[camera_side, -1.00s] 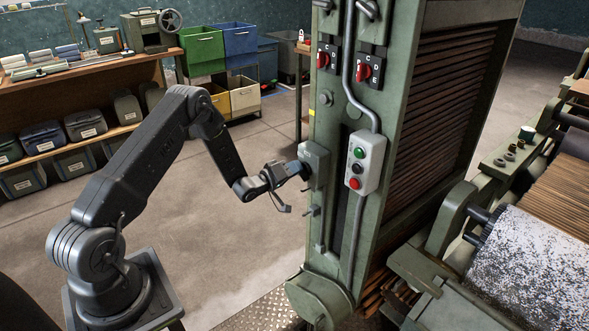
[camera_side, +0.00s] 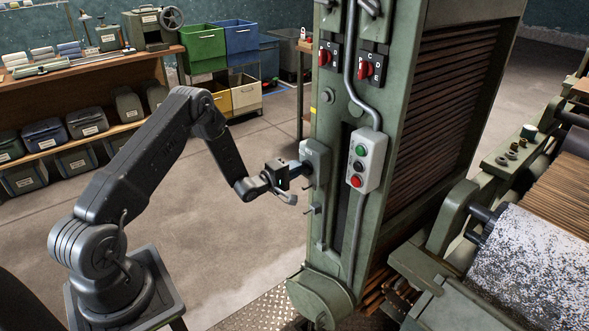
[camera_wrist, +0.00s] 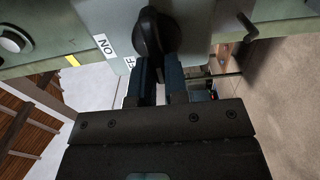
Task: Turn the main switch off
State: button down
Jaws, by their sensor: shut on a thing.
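The main switch is a black rotary knob (camera_wrist: 152,32) on a grey box (camera_wrist: 88,18) in the wrist view. A white ON label (camera_wrist: 105,45) lies left of the knob, and a second label beside it is partly hidden, with an F showing. My gripper (camera_wrist: 160,66) is shut on the knob, with one dark finger on each side of its lower part. In the side view the box (camera_side: 316,160) sits on the green machine column, and my gripper (camera_side: 298,168) reaches it from the left. The knob is hidden there by the gripper.
A push-button station (camera_side: 367,160) with green, black and red buttons is right of the box. Two red rotary switches (camera_side: 370,68) sit higher up. A small lever (camera_side: 312,209) sticks out below the box. Open floor (camera_side: 235,240) lies left of the column.

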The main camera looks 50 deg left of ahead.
dwell(0.4)
jog(key=c, duration=1.1)
grip_release()
jog(key=shift+c, duration=0.2)
jog(key=s, duration=1.3)
jog(key=shift+s, duration=0.4)
